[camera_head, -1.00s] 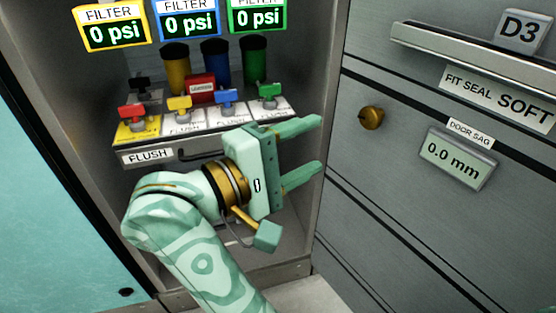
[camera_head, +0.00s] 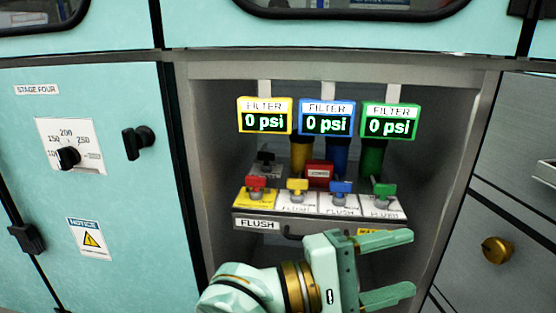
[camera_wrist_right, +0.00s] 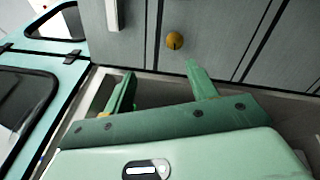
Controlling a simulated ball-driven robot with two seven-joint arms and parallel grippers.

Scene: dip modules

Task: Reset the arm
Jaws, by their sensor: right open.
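My right gripper (camera_head: 388,268) is in the lower middle of the head view, in front of the open cabinet bay and below the flush panel. Its two fingers point right, spread apart, with nothing between them. In the right wrist view the open fingers (camera_wrist_right: 160,85) point toward a grey panel with a brass knob (camera_wrist_right: 176,40). The same kind of knob (camera_head: 497,250) shows at the right of the head view. My left gripper is not in view.
The flush panel (camera_head: 258,224) carries red, yellow, blue and green valve handles. Above it, yellow, blue and green filter displays (camera_head: 326,118) read 0 psi. A teal door (camera_head: 140,220) with a dial (camera_head: 70,157) and black knob (camera_head: 138,142) stands at left.

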